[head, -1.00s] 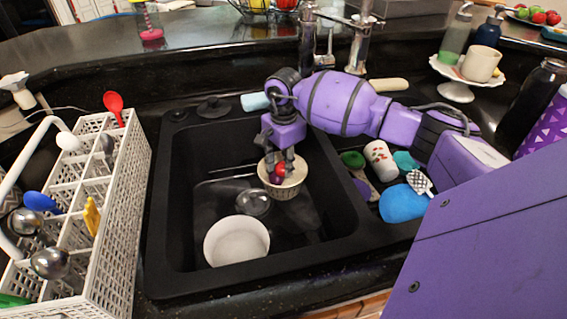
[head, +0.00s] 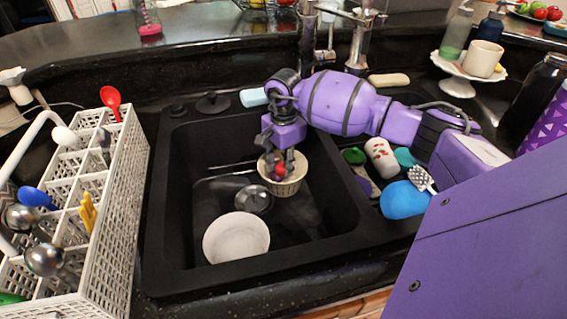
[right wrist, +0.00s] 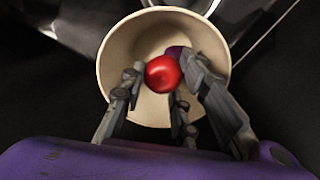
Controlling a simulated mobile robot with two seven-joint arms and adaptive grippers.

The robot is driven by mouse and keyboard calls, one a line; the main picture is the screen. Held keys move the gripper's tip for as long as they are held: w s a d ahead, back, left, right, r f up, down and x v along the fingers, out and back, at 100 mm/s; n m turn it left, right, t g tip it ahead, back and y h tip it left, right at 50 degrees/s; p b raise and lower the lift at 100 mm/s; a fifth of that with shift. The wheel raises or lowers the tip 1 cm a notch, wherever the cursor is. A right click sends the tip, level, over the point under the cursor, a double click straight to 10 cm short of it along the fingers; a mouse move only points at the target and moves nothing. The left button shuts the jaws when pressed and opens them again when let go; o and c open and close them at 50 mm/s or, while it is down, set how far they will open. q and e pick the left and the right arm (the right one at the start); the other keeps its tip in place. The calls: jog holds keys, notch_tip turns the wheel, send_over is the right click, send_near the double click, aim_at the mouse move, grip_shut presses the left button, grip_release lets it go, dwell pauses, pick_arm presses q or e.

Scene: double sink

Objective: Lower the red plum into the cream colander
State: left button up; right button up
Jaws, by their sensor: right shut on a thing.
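The red plum (right wrist: 163,74) is between the fingers of my right gripper (right wrist: 160,88), which is shut on it. The cream colander (right wrist: 114,70) opens directly below the plum in the right wrist view. In the head view the colander (head: 288,186) is in the right part of the black sink basin, and the plum (head: 279,170) shows at its mouth under my right gripper (head: 278,166). I cannot tell how deep the plum is. A dark purple thing (right wrist: 175,52) shows partly behind the plum, inside the colander. My left gripper is not in view.
A white bowl (head: 237,238) and a metal strainer-like item (head: 254,199) lie in the sink (head: 180,200). A white dish rack (head: 117,200) with utensils stands left. A blue item (head: 404,200) and a patterned cup (head: 381,158) lie right, under my arm.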

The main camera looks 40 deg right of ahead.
aim_at(283, 165)
jog(key=o, duration=1.2)
notch_tip(283, 165, up, 12)
jog(key=shift+f, duration=0.1)
